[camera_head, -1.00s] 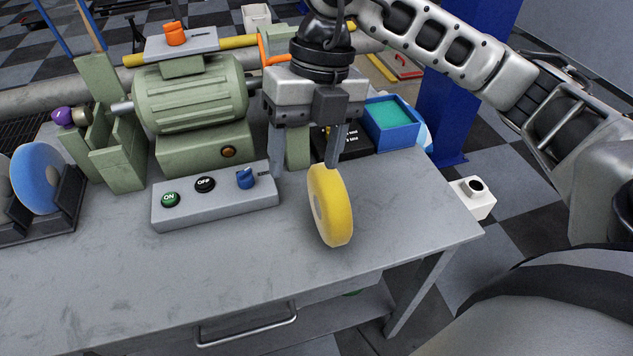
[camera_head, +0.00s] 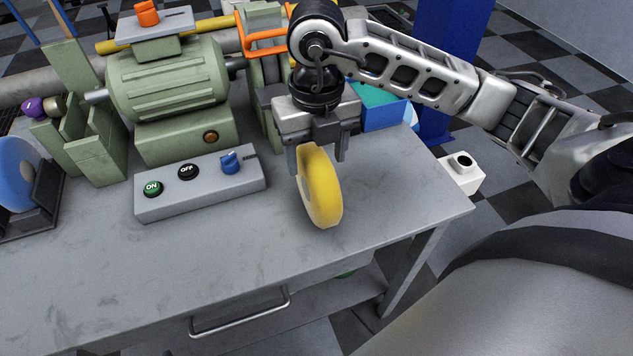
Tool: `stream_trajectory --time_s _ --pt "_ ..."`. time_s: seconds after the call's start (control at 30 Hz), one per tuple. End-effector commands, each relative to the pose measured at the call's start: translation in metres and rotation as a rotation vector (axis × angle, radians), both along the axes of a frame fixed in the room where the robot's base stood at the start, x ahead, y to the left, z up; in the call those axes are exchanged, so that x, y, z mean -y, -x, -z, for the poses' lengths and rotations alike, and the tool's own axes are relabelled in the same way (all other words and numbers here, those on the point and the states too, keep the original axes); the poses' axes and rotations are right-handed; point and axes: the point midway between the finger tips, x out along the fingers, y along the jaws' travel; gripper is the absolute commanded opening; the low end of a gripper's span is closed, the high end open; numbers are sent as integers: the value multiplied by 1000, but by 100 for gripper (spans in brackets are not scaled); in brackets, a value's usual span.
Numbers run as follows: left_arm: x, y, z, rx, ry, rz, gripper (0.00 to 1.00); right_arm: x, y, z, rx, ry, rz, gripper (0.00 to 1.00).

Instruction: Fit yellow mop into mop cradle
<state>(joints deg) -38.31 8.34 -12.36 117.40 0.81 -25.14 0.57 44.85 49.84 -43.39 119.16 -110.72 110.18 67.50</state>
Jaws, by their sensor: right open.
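The yellow mop (camera_head: 322,190) is a thick disc standing on its edge, slightly tilted, near the right end of the grey bench. My right gripper (camera_head: 317,158) points down over it, with its fingers apart on either side of the mop's upper rim. I cannot tell whether a finger touches it. A dark slotted stand (camera_head: 42,205), which looks like the mop cradle, is at the left edge and holds a blue disc (camera_head: 14,175). The stand is partly cut off by the frame. My left gripper is not in view.
A grey control box (camera_head: 200,184) with ON and OFF buttons and a blue knob lies between mop and stand. Behind it is a green motor (camera_head: 168,85). A blue bin (camera_head: 388,108) stands at the back right. The bench front (camera_head: 150,260) is clear.

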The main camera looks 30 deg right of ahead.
Motion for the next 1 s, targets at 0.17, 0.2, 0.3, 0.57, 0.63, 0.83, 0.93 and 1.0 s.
stream_trajectory --time_s 0.17,0.2,0.3,0.57,0.63,0.83,0.93,1.0 --pt "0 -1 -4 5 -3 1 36 0 1 28 -6 1 0 62" --pt "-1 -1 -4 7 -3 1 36 0 1 33 -4 0 1 62" --pt "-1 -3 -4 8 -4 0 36 0 0 40 -2 0 1 62" --pt "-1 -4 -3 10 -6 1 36 0 0 41 -1 0 0 53" --pt "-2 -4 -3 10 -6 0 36 0 0 41 -1 -1 0 34" --pt "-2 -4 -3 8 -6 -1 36 0 0 40 0 -1 0 8" --pt "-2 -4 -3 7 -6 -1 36 0 0 40 0 -1 0 8" --pt "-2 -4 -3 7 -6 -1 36 0 0 40 0 -1 0 8"
